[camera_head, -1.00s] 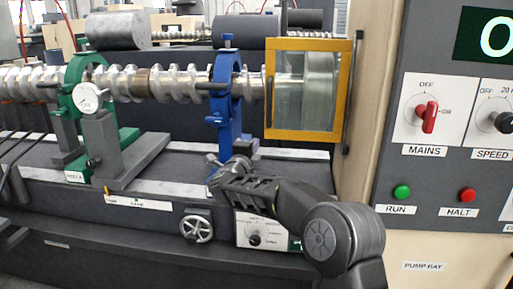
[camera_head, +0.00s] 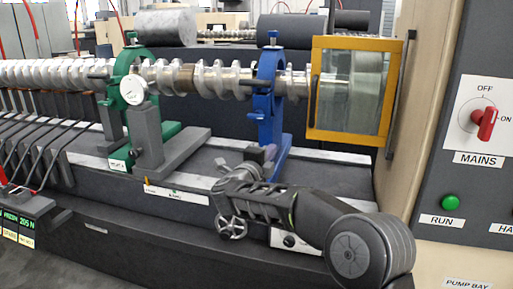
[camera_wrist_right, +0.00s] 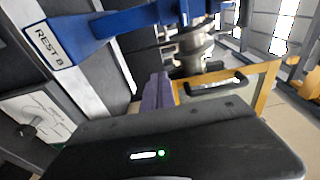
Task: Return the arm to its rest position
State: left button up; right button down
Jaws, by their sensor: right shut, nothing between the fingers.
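My right arm comes in from the lower right in the head view, bent at a large round grey joint. Its right gripper (camera_head: 262,155) is shut and empty, low in front of the blue rest (camera_head: 268,105) that stands around the shaft. Whether it touches the rest cannot be told. In the right wrist view, the gripper's dark body with a green light fills the bottom, and the blue rest (camera_wrist_right: 105,24), labelled REST B, crosses the top, apart from that body. My left gripper is not in view.
The long metal shaft (camera_head: 218,80) runs through the green rest (camera_head: 120,88) towards the yellow-framed guard (camera_head: 350,137). A handwheel (camera_head: 231,228) sits on the bench front beside my arm. The control panel (camera_head: 478,150) stands at the right. The floor at lower left looks clear.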

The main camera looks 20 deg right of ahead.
jog(key=w+a+f+n+t+y, duration=0.2)
jog(key=a+f+n+y, duration=0.5)
jog(key=a+f+n, duration=0.35)
jog(key=s+a+f+n+g+y+p, duration=0.15)
jog(key=s+a+f+n+y, duration=0.3)
jog(key=f, duration=0.65)
jog(key=s+a+f+n+g+y, duration=0.25)
jog(key=s+a+f+n, duration=0.2)
jog(key=s+f, duration=0.5)
jog(key=s+a+f+n+g+y+p, duration=0.15)
jog(key=s+f+n+g, duration=0.35)
jog(key=s+f, duration=0.95)
jog(key=s+f+g+p, duration=0.1)
jog(key=s+f+g, duration=0.1)
jog(key=s, duration=0.8)
jog(key=s+f+g, duration=0.2)
jog(key=s+g, duration=0.2)
jog(key=s, duration=0.6)
jog(key=shift+s+d+p, duration=0.25)
jog(key=shift+d+p, duration=0.15)
jog(key=shift+y, duration=0.25)
